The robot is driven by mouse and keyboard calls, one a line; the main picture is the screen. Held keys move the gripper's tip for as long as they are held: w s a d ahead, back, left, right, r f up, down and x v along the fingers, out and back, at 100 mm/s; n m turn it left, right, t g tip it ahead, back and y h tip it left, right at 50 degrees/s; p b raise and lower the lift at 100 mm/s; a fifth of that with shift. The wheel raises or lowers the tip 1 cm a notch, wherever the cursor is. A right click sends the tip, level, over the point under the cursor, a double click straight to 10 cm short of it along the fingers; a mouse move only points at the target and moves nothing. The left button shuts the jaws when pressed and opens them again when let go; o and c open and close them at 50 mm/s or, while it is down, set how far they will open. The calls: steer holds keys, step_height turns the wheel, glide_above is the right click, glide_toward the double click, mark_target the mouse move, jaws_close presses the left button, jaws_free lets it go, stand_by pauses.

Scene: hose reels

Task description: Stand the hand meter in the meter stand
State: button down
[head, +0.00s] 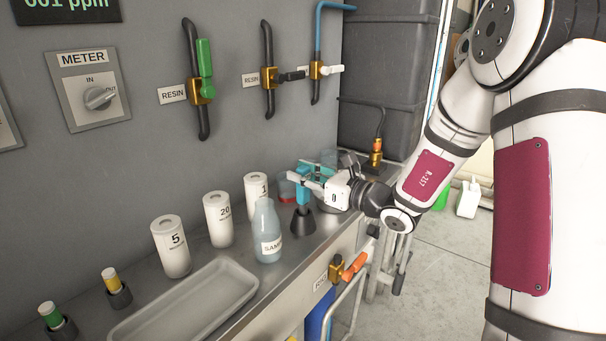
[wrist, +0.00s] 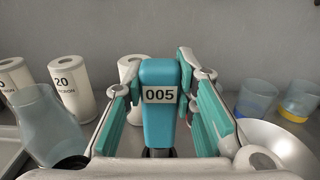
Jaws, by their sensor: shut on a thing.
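The hand meter (head: 303,187) is a teal block, upright over the meter stand; the wrist view shows it (wrist: 159,124) with a white label reading 005. The meter stand (head: 302,222) is a black flared holder on the steel counter. The meter's lower end meets the stand's top in the head view; how deep it sits cannot be told. My gripper (head: 309,179) comes from the right and is shut on the meter. In the wrist view its teal-padded fingers flank the meter.
A sample bottle (head: 267,234) stands just left of the stand. White filter cylinders (head: 219,222) line the wall, and a grey tray (head: 186,302) lies front left. A metal bowl (wrist: 279,148) and tinted cups (wrist: 257,98) stand to the right. Valves project from the wall above.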

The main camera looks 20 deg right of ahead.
steer(key=c, duration=1.2)
jaws_free()
steer(key=v, duration=1.2)
steer(key=shift+a, duration=0.15)
